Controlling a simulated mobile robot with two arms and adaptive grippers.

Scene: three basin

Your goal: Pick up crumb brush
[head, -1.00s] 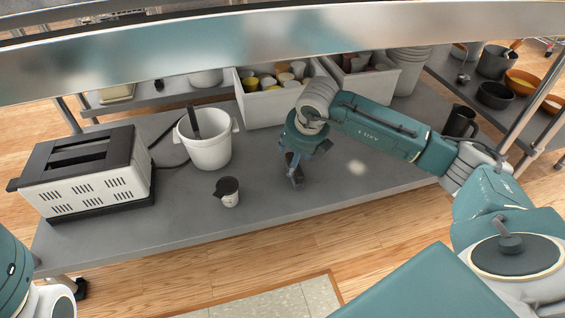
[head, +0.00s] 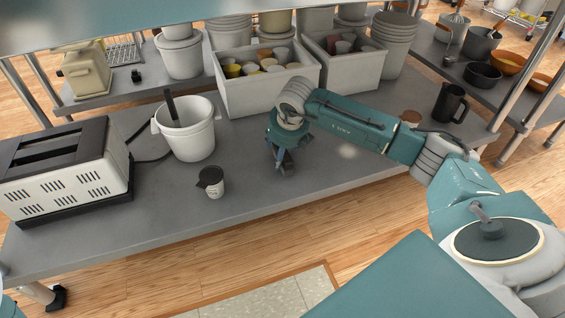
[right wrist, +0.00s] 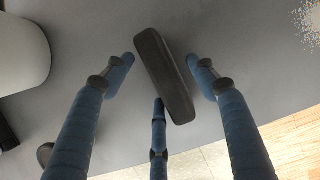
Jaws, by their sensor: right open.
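The crumb brush (right wrist: 165,75) appears as a dark, elongated block lying on the grey shelf, slightly tilted in the right wrist view. My right gripper (right wrist: 160,78) is open, its blue fingers spread on both sides of the brush, with a third finger near its lower end. No grip on it shows. In the head view the right gripper (head: 285,160) points down just above the shelf, and a dark piece at its tips is too small to make out clearly. My left gripper is out of view.
On the grey shelf (head: 235,195) stand a toaster (head: 75,170), a white bucket (head: 187,130) and a small dark-lidded cup (head: 212,183). White bins (head: 265,95) with cups stand behind the gripper. A dark pitcher (head: 448,103) is to the right.

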